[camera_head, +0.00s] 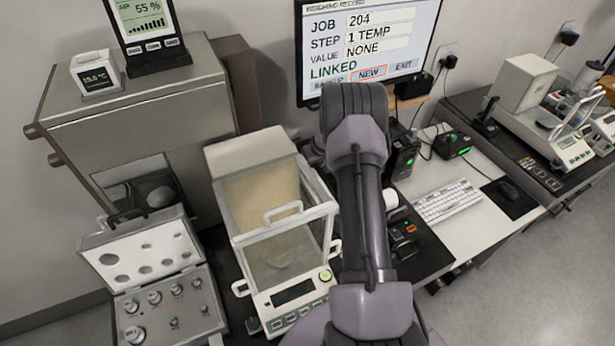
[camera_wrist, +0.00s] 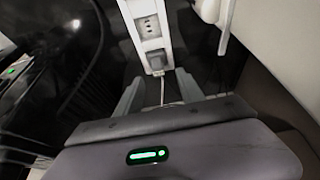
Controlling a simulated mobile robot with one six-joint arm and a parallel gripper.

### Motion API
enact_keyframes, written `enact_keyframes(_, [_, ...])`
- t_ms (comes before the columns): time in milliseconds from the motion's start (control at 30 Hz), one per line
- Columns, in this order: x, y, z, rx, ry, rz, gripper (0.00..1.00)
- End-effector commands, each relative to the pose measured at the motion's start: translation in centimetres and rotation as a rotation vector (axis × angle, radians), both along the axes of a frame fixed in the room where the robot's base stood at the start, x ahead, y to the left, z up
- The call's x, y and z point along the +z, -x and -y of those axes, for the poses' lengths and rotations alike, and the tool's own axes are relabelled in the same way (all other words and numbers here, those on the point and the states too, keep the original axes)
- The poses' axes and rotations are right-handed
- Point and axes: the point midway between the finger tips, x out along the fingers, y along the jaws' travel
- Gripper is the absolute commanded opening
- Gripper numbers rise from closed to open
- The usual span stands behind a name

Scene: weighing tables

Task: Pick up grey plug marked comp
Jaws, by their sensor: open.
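A grey plug (camera_wrist: 156,61) sits in a white socket strip (camera_wrist: 146,22) in the wrist view, at the strip's near end. A pale cable runs from it towards my gripper. I cannot read any marking on the plug. My gripper (camera_wrist: 159,88) is open, with one grey finger on each side of the cable. The plug appears ahead of the fingertips and roughly centred between them, with nothing held. In the head view my arm reaches down past the bench, and neither the gripper nor this plug can be made out there.
A white housing (camera_wrist: 246,28) stands close right of the strip, and dark cables hang at left. In the head view, a glass-fronted balance (camera_head: 270,205) is left of my arm. A weight case (camera_head: 150,270), monitor (camera_head: 368,40) and keyboard (camera_head: 447,202) are around it.

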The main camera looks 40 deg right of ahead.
Motion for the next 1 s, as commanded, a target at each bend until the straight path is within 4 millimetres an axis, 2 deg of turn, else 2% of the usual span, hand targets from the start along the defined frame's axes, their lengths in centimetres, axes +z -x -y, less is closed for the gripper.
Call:
enact_keyframes(33, [-0.8,-0.3,0.1,-0.001,0.0,0.0,0.45])
enact_keyframes(167, [-2.1,-0.9,0.3,-0.002,-0.001,0.0,0.45])
enact_keyframes(400, [-6.0,-2.7,0.8,-0.002,-0.001,0.0,0.45])
enact_keyframes(633, [-6.2,-2.8,0.9,-0.002,-0.001,0.001,0.45])
enact_keyframes(667, [-6.2,-2.8,0.9,-0.002,-0.001,0.001,0.43])
enact_keyframes(800, [-6.2,-2.8,0.9,-0.002,-0.001,0.001,0.16])
enact_keyframes(900, [-6.2,-2.8,0.8,-0.002,-0.001,0.001,0.0])
enact_keyframes(1000, [-6.2,-2.8,0.9,-0.002,-0.001,0.001,0.0])
